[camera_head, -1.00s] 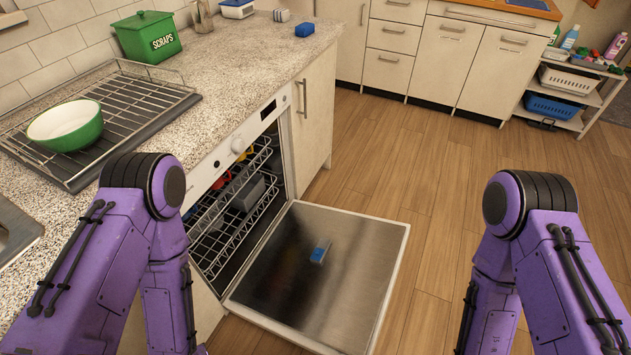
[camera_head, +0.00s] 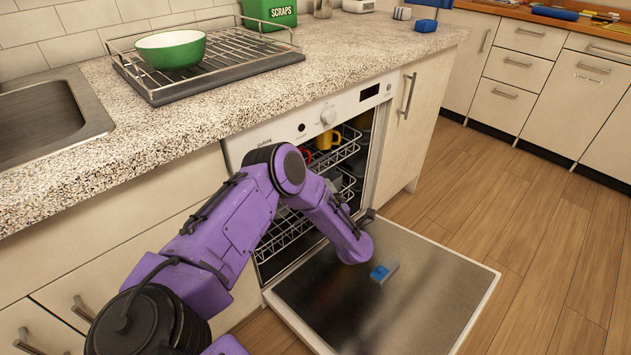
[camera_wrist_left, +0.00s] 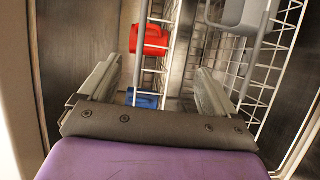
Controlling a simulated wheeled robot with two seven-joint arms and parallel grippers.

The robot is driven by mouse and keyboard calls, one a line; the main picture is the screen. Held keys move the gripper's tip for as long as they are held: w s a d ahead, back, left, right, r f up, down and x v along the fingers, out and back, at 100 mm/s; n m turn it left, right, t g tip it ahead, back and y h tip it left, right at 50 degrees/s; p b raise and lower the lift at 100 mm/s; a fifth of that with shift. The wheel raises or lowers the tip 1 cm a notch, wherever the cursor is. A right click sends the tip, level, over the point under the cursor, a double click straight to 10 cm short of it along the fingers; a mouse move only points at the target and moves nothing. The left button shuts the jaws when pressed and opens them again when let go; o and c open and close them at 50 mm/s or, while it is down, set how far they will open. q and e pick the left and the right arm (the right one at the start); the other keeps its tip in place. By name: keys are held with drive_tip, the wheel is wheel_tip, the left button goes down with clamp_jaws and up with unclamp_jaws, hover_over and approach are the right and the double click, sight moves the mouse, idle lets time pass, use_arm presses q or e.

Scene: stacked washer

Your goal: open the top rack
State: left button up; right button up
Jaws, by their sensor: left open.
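The top rack (camera_head: 347,152) is a wire rack inside the open dishwasher, holding a red mug (camera_head: 305,153) and a yellow mug (camera_head: 327,138). My left gripper (camera_head: 355,208) is at the dishwasher opening, mostly hidden by my purple forearm. In the left wrist view, its two fingers (camera_wrist_left: 157,68) are open and spread apart. Rack wires (camera_wrist_left: 168,60), the red mug (camera_wrist_left: 152,40) and a blue item (camera_wrist_left: 142,98) show between and beyond them. I cannot tell whether the fingers touch the wires. My right gripper is out of view.
The dishwasher door (camera_head: 440,270) is folded down, with a small blue-and-grey block (camera_head: 383,272) on it. The lower rack (camera_head: 283,232) sits inside, partly hidden by my arm. The counter (camera_head: 240,95) runs above. The wooden floor at right is clear.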

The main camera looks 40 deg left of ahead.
use_arm(q)
drive_tip(key=b+x, duration=0.1)
drive_tip(key=x, duration=0.9)
drive_tip(key=shift+a+r, duration=0.3)
drive_tip(key=shift+a, duration=0.1)
